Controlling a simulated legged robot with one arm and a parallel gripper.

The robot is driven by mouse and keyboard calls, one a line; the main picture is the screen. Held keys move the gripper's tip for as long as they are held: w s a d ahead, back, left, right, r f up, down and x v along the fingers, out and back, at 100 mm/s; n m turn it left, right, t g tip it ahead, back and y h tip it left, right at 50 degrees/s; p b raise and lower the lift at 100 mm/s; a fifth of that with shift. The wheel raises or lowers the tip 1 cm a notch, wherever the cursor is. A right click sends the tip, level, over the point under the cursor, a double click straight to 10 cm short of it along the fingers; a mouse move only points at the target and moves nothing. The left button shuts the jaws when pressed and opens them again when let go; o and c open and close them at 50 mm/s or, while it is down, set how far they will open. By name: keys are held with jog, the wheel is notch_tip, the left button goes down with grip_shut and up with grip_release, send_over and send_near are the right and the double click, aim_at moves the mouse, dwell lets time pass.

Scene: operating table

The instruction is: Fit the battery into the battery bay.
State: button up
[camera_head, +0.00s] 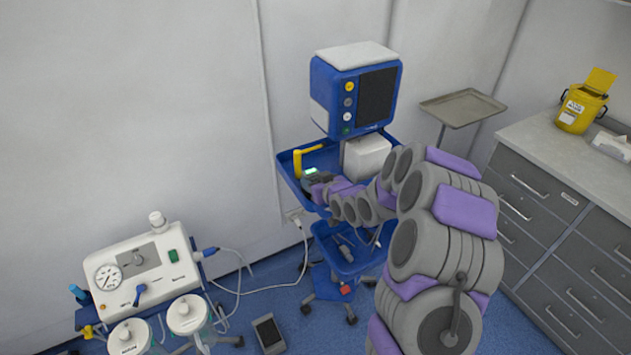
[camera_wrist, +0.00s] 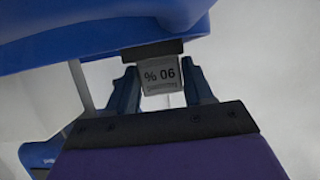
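A pale grey block, which looks like the battery (camera_wrist: 160,78), shows in the wrist view with an upside-down "90 %" label. A dark bar (camera_wrist: 152,51) borders its upper edge, under a large blue body. My gripper (camera_wrist: 160,88) has one finger on each side of the block, very close to its sides. I cannot tell whether the fingers touch it. In the head view my gripper (camera_head: 313,186) is at the blue trolley's upper tray (camera_head: 287,163), beside a small dark device with a green-lit screen (camera_head: 310,171). I cannot make out the battery bay.
A blue monitor (camera_head: 357,90) and a white box (camera_head: 367,157) stand above and behind my gripper. A yellow handle (camera_head: 308,150) rises from the tray. A lower blue bin (camera_head: 345,262) is underneath. A metal stand tray (camera_head: 462,107) and drawer counter (camera_head: 570,150) are to the right.

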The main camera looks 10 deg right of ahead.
jog(key=shift+o, duration=1.3)
jog(key=shift+f, duration=0.2)
jog(key=shift+r, duration=0.3)
jog(key=v, duration=0.5)
jog(key=p+v, duration=0.1)
jog(key=v, duration=0.5)
jog(key=shift+d+r, duration=0.2)
jog(key=shift+d, duration=0.05)
jog(key=shift+s+r, duration=0.1)
jog(key=shift+s, duration=0.25)
jog(key=s+a+r+m+g+h, duration=0.1)
jog(key=s+r+g, duration=0.2)
jog(key=s, duration=1.1)
jog(key=s+a+r+m+g+h, duration=0.1)
jog(key=s+r+g, duration=0.2)
jog(key=s, duration=1.1)
jog(key=s+a+r+m+g+h, duration=0.1)
jog(key=s+r+g+h, duration=0.1)
jog(key=s+g, duration=0.6)
jog(key=s+r, duration=0.1)
jog(key=s, duration=0.5)
jog(key=shift+a+r+m+g, duration=0.2)
jog(key=shift+a+m+g, duration=0.05)
jog(key=shift+m+g, duration=0.05)
